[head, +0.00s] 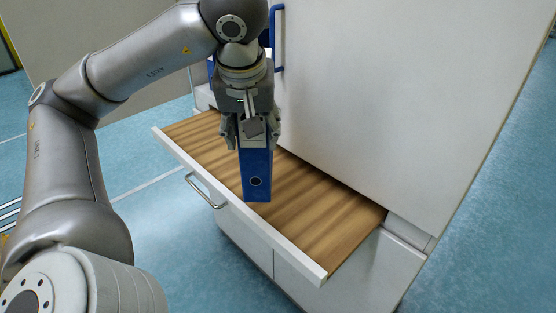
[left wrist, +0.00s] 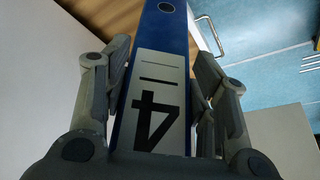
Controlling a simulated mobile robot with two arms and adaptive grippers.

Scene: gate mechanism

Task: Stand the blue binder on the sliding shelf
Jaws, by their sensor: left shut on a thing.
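The blue binder (head: 257,178) hangs upright below my left gripper (head: 252,135), which is shut on its upper part. The binder's lower end is over the wooden sliding shelf (head: 315,200), which is pulled out of the white cabinet. I cannot tell whether the binder's bottom touches the shelf. In the left wrist view the binder's spine (left wrist: 168,45) shows a white label with a 4, between the two fingers of the left gripper (left wrist: 163,85). My right gripper is not in view.
The white cabinet (head: 400,90) rises behind the shelf, with a blue handle (head: 279,40) on it. The shelf has a white front edge and a metal handle (head: 204,190). The wooden surface to the right of the binder is clear. Blue floor surrounds the cabinet.

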